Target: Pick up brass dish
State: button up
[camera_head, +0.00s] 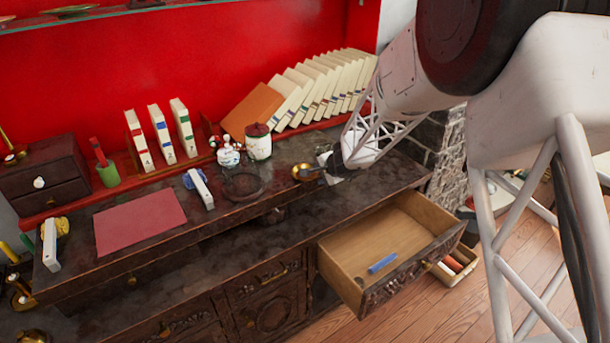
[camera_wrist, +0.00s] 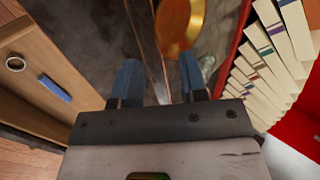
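The brass dish (camera_head: 304,174) is a small, round, shiny bowl on the dark wooden cabinet top, just left of my gripper (camera_head: 325,170) in the head view. In the wrist view the dish (camera_wrist: 178,24) lies ahead of the fingertips, nearer the right-hand finger and partly cut off by the top edge. My gripper (camera_wrist: 159,66) is open, its two blue fingers spread wide with nothing between them. Whether the right-hand fingertip touches the dish cannot be told.
An open drawer (camera_head: 375,235) juts out at the front right, with a blue object (camera_head: 382,263) inside. A row of leaning books (camera_head: 320,85) stands behind. A white and green jar (camera_head: 258,146) and a dark round plate (camera_head: 243,184) are left of the dish.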

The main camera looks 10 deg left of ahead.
aim_at(314, 177)
jog(key=shift+x, duration=2.65)
grip_shut()
